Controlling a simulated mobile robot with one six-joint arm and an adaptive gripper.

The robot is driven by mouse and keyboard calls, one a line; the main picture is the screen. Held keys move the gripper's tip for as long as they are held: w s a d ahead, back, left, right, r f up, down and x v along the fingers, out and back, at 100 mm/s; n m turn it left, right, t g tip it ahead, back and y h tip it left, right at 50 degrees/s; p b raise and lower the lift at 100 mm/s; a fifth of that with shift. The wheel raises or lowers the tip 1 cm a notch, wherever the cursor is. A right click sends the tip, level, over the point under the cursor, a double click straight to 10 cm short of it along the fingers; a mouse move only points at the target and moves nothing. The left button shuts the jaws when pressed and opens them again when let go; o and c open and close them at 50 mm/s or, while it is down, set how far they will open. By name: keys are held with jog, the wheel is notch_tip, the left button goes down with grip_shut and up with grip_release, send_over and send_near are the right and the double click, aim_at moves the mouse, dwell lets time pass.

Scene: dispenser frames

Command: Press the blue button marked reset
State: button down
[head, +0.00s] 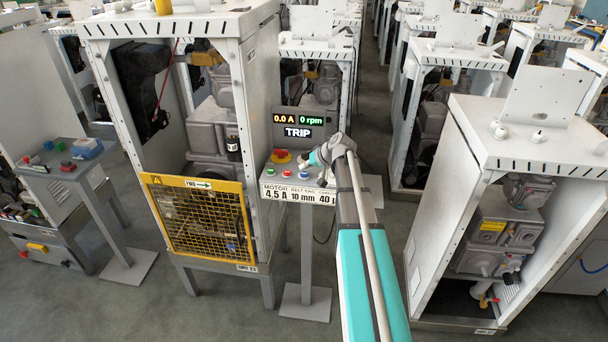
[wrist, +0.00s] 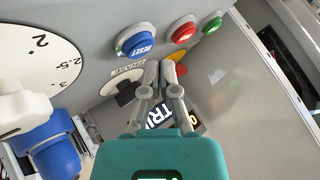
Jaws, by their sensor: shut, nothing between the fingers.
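The blue button marked RESET (wrist: 137,40) is on the grey control panel, just beyond and slightly left of my fingertips in the wrist view. In the head view my gripper (head: 312,158) is at the panel's right part, below the display (head: 298,126), which reads 0.0 A, 0 rpm and TRIP.
A red button (wrist: 182,30) and a green button (wrist: 212,23) are right of the blue one. A black selector knob (wrist: 126,92) and a white numbered dial (wrist: 38,55) lie left. A red-and-yellow stop button (head: 281,156) is on the panel. White machine cabinets (head: 265,110) stand around.

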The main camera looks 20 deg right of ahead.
aim_at(305, 174)
jog(key=shift+f+b, duration=0.8)
jog(key=shift+f, duration=0.05)
dwell(1.0)
jog(key=shift+r, duration=0.1)
jog(key=shift+r+p, duration=0.8)
jog(key=shift+p, duration=0.1)
jog(key=shift+r, duration=0.1)
notch_tip(305, 174, up, 5)
jog(key=p, duration=0.5)
dwell(0.4)
dwell(0.7)
